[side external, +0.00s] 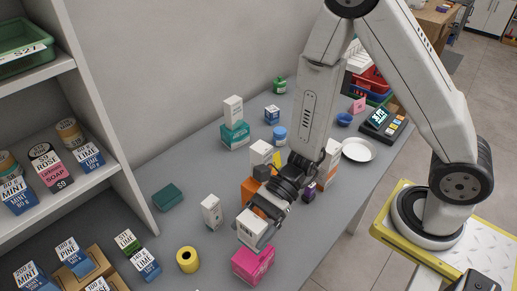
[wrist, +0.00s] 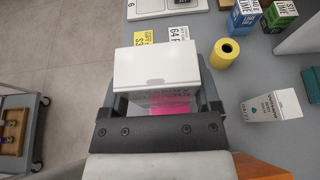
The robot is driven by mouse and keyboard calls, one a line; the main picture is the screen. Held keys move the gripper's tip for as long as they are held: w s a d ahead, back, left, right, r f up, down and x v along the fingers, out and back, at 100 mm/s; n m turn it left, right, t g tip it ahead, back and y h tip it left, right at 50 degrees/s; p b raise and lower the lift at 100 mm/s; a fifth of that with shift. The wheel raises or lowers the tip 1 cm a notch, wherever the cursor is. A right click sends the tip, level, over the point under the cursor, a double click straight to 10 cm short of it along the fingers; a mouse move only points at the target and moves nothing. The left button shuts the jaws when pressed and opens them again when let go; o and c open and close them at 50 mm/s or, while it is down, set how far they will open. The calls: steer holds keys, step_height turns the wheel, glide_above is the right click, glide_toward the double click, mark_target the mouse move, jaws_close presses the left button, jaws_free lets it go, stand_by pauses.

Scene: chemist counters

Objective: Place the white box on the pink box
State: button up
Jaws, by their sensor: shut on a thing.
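My gripper (side external: 262,221) is shut on a white box (side external: 249,231). In the wrist view the white box (wrist: 155,66) sits between the two fingers, its plain flap side facing up. The pink box (side external: 253,265) stands on the grey counter just below the held box in the side view. In the wrist view only a strip of the pink box (wrist: 170,109) shows under the white box; the rest is hidden. I cannot tell whether the two boxes touch.
A yellow roll (side external: 188,260) and another white box (side external: 211,212) stand left of the pink box. An orange box (side external: 250,190) and a white box (side external: 261,153) are close behind my gripper. Shelves with small labelled boxes (side external: 90,155) stand at the left.

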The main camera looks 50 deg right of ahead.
mark_target(253, 241)
steer(key=shift+f, duration=0.35)
steer(key=shift+f, duration=0.1)
steer(key=shift+f, duration=1.9)
steer(key=shift+f, duration=0.15)
steer(key=o, duration=1)
steer(key=shift+o, duration=0.2)
steer(key=shift+r, duration=0.2)
steer(key=v, duration=1.2)
